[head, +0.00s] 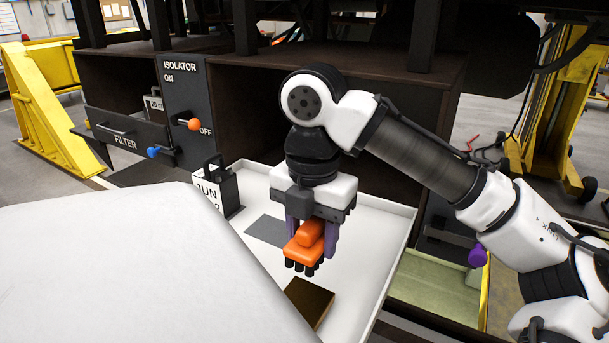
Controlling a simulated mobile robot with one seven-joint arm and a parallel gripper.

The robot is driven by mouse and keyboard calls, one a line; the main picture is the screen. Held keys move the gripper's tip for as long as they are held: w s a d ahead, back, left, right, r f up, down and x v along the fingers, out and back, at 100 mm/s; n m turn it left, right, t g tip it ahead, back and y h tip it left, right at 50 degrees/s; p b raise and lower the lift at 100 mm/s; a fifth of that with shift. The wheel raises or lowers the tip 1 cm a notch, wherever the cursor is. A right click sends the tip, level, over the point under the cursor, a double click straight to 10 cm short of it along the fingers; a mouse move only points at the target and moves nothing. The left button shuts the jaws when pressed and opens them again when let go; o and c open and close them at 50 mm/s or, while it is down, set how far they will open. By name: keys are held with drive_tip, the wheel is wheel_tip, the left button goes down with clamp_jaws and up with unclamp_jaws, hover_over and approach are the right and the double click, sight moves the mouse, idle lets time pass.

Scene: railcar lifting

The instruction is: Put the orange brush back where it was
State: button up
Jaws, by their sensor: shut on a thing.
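The orange brush (304,246) is held in my gripper (311,238), between its purple fingers. Its dark bristles point down. The brush is over the white tray (357,262), and I cannot tell whether the bristles touch the tray floor. A flat grey rectangle (266,231) lies on the tray floor to the left of the brush, partly behind it. A brown block (309,302) lies in the tray just in front of the brush.
A pale green bin (435,290) lies right of the tray.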

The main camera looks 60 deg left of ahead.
drive_tip(key=w+a+m+b, duration=0.4)
drive_tip(key=w+a+b, duration=0.25)
drive_tip(key=w, duration=0.65)
drive_tip(key=shift+m, duration=0.3)
wheel_tip(320, 180, down, 6)
drive_tip(key=shift+r, duration=0.1)
drive_tip(key=shift+s+f, duration=0.1)
drive_tip(key=shift+f, duration=2.05)
drive_tip(key=shift+p, duration=0.3)
drive_tip(key=shift+f, duration=0.15)
drive_tip(key=o, duration=1)
drive_tip(key=shift+c, duration=0.2)
